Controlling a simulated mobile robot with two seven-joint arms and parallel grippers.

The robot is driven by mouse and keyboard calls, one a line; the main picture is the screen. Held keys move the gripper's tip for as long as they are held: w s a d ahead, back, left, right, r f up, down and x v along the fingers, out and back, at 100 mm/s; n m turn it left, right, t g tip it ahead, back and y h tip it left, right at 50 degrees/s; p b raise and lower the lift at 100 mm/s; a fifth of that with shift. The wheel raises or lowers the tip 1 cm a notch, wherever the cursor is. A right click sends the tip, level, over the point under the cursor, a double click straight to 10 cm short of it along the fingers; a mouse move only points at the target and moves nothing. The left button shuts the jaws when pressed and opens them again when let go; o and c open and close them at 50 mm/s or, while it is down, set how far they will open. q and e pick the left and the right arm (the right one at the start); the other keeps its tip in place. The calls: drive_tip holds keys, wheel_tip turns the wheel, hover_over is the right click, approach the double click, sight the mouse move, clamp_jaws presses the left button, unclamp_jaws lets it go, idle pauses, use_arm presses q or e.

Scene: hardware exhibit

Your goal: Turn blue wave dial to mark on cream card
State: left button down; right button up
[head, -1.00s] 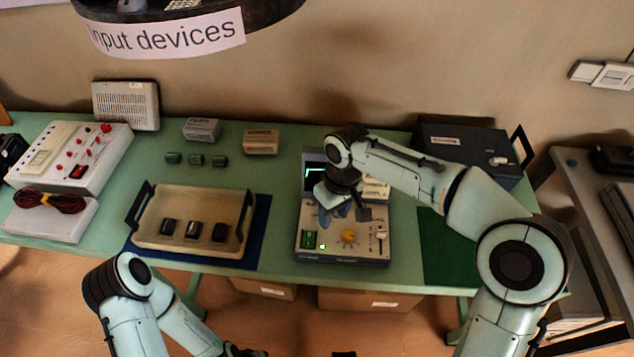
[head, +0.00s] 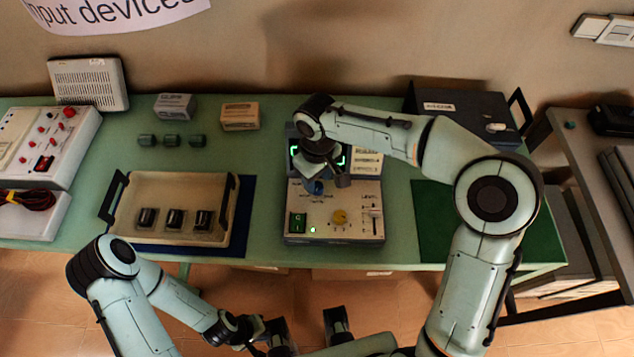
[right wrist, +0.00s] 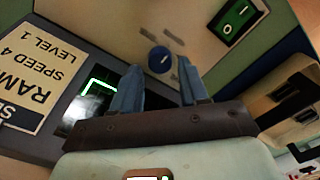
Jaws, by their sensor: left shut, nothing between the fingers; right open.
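The blue wave dial (right wrist: 160,60) has a light pointer line and sits on the cream panel of the device (head: 358,234). In the right wrist view it lies just beyond and between my right gripper's blue fingers, seemingly apart from them. My right gripper (right wrist: 158,88) is open and empty; in the head view it hangs over the panel's upper left, largely hiding the dial. The cream card (right wrist: 30,88) stands beside the small screen (right wrist: 92,100); upside down I read "RAM", cut off, "SPEED 4" and "LEVEL 1". My left gripper (head: 280,336) is shut and empty, low in front of the table.
A beige tray (head: 118,232) with several dark knobs stands at left. A dark box (head: 465,110) is at back right; the green mat (head: 435,225) is clear.

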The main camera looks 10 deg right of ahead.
sight(317, 188)
drive_tip(key=shift+f, duration=1.35)
drive_tip(key=c, duration=0.8)
drive_tip(key=shift+o, duration=0.2)
drive_tip(key=shift+m, duration=0.3)
drive_tip(key=m+b, duration=0.1)
drive_tip(key=m, duration=0.2)
drive_tip(key=shift+m+b, duration=0.3)
drive_tip(key=shift+b, duration=0.05)
drive_tip(key=shift+w+m+b, duration=0.1)
drive_tip(key=shift+m+b, duration=0.3)
drive_tip(key=shift+m, duration=1.9)
